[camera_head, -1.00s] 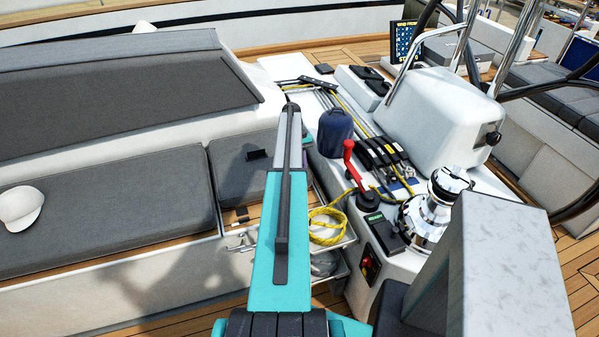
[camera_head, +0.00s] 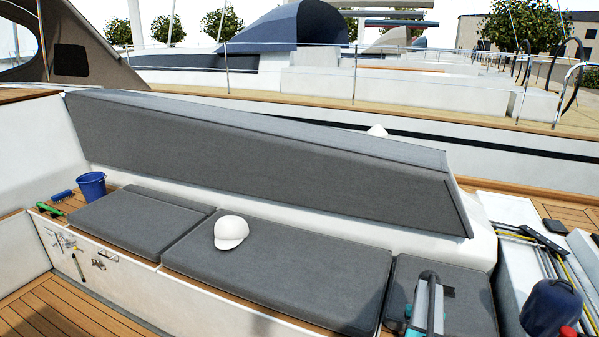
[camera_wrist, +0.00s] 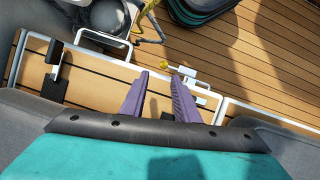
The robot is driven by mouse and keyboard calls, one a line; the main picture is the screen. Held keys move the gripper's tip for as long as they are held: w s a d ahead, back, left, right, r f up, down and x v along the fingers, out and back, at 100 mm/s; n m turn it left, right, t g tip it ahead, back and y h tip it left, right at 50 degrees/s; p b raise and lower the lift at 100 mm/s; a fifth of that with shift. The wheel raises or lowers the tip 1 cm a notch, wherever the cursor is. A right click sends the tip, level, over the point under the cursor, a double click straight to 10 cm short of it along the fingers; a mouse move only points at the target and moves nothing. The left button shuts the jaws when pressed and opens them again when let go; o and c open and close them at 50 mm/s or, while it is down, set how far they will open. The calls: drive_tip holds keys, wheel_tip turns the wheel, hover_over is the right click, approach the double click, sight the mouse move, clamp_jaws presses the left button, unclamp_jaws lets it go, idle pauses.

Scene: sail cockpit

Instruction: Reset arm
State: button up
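My gripper (camera_wrist: 159,77) shows in the wrist view as two purple fingers standing apart, with nothing held between them. It is over the wooden slats and white-framed edge (camera_wrist: 120,68) by the seat. In the head view my arm (camera_head: 427,308) rises at the lower right in front of the grey seat cushion (camera_head: 468,297). The gripper's fingers cannot be made out there.
A white cap (camera_head: 230,231) lies on the long cushion (camera_head: 290,262). A dark blue bag (camera_head: 549,308) and ropes are at right. The wooden floor (camera_head: 60,312) at lower left looks clear.

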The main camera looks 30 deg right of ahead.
drive_tip(key=w+a+f+n, duration=0.1)
drive_tip(key=a+f, duration=0.2)
drive_tip(key=a, duration=0.7)
drive_tip(key=w+a+f+n+g+h+b, duration=0.15)
drive_tip(key=a+f, duration=0.25)
drive_tip(key=a, duration=0.7)
drive_tip(key=w+a+f+n+y, duration=0.1)
drive_tip(key=a+f+n, duration=0.15)
drive_tip(key=a, duration=0.75)
drive_tip(key=s+a+f+n+h, duration=0.1)
drive_tip(key=s+a+f, duration=0.1)
drive_tip(key=s+a, duration=0.5)
drive_tip(key=s+a+f+n+h+b, duration=0.1)
drive_tip(key=s+a, duration=0.7)
drive_tip(key=a, duration=0.9)
drive_tip(key=shift+s+f+n+g, duration=0.25)
drive_tip(key=shift+f+n+g, duration=0.1)
drive_tip(key=shift+f+n, duration=0.35)
drive_tip(key=shift+d+h, duration=0.15)
drive_tip(key=shift+h, duration=0.1)
